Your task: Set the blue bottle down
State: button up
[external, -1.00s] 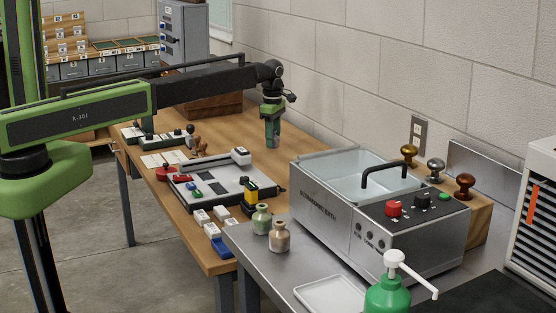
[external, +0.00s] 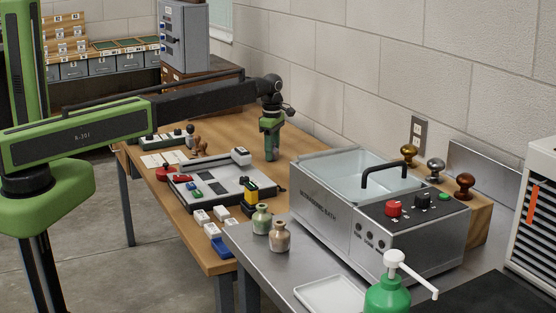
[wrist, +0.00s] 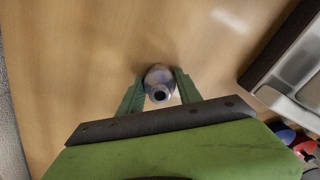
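My gripper (external: 271,151) is low over the back part of the wooden table, behind the grey device. In the wrist view, my gripper (wrist: 160,85) has its two green fingers on either side of the blue bottle (wrist: 158,77), shut on it. The bottle looks bluish-grey with a narrow dark mouth facing the camera, and stands about upright. A soft shadow lies on the wood beside it. In the external view the bottle is largely hidden by the fingers. I cannot tell whether its base touches the table.
The wooden table (external: 231,131) is clear around the gripper. A grey device (external: 215,187) lies in front, and the ultrasonic bath (external: 325,208) stands to the right. The wall is close behind.

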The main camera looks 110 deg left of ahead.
jog(key=o, duration=0.3)
jog(key=shift+r, duration=0.1)
notch_tip(320, 180, up, 12)
jog(key=p, duration=1.2)
jog(key=shift+r, duration=0.1)
jog(key=shift+d, duration=0.1)
